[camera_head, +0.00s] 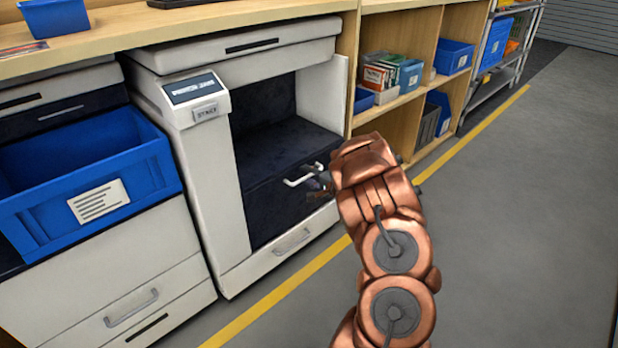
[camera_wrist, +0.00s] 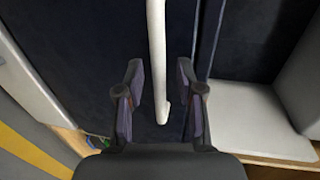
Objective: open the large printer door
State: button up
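The large printer (camera_head: 200,150) is a white machine under the wooden counter. Its dark front door (camera_head: 262,205) carries a white bar handle (camera_head: 292,183) near its upper right and looks flush with the body. My gripper (camera_head: 322,182) is at the right end of the handle, mostly hidden behind my copper arm in the head view. In the wrist view, the two dark fingers of my gripper (camera_wrist: 159,68) stand apart. The white handle (camera_wrist: 157,45) runs between them with a gap on each side. The dark door surface (camera_wrist: 110,40) lies behind it.
A blue bin (camera_head: 90,185) sits in the white unit at left. A drawer with a grey handle (camera_head: 292,242) is below the door. Wooden shelves (camera_head: 410,130) with boxes and blue bins stand at right. The grey floor (camera_head: 520,220) beyond the yellow line is clear.

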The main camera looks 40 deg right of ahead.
grip_shut()
dwell(0.6)
